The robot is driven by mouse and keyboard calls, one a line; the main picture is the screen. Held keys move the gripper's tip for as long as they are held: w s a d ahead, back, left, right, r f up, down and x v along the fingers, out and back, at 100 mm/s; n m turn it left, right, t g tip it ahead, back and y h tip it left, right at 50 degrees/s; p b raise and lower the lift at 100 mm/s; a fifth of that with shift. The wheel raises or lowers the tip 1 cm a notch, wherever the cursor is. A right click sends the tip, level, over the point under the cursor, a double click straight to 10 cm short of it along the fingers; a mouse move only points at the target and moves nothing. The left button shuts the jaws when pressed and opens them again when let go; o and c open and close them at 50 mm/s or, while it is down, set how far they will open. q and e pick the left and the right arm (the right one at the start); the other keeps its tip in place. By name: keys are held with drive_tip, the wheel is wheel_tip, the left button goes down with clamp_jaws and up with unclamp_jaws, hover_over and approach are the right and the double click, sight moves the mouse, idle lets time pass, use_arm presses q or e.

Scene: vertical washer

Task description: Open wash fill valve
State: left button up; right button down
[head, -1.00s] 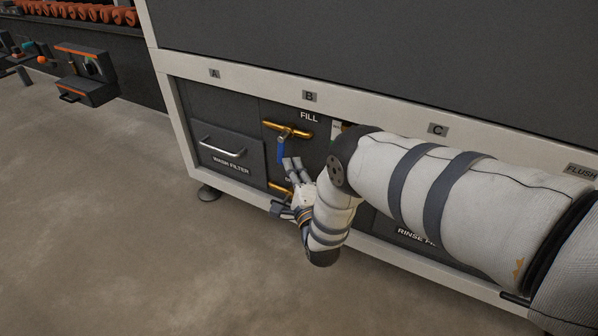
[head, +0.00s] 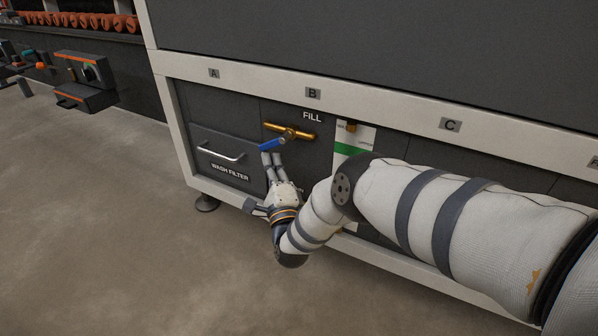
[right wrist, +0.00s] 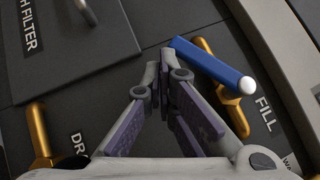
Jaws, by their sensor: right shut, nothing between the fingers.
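The wash fill valve is a brass fitting (head: 290,131) under the FILL label on the machine's front, below plate B. Its blue lever (head: 271,145) points left and slightly down from the brass body. My right gripper (head: 271,158) is shut and empty, just below the lever. In the right wrist view the blue lever (right wrist: 212,65) lies beside the closed fingertips (right wrist: 160,62), one end very close to them. I cannot tell whether they touch. The brass fitting (right wrist: 222,85) shows behind the lever. My left gripper is not in view.
Left of the valve is the WASH FILTER drawer with a silver handle (head: 221,150). A second brass fitting (right wrist: 38,130) by a partly hidden label starting "DR" is near the gripper. A white and green gauge panel (head: 350,148) is to the right. Floor in front is open.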

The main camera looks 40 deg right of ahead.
drive_tip(key=shift+w+a+r, duration=0.3)
drive_tip(key=shift+w+r, duration=0.3)
drive_tip(key=shift+w, duration=0.1)
drive_tip(key=shift+w+a+r, duration=0.3)
drive_tip(key=shift+w+r, duration=0.3)
drive_tip(key=shift+w, duration=0.1)
drive_tip(key=shift+r, duration=0.1)
idle(0.8)
drive_tip(key=s+a+f+b, duration=0.2)
drive_tip(key=f, duration=0.3)
drive_tip(key=s+a+f+b, duration=0.1)
drive_tip(key=s+a+f, duration=0.2)
drive_tip(key=f, duration=0.3)
drive_tip(key=shift+a+b, duration=0.3)
drive_tip(key=shift+b, duration=0.05)
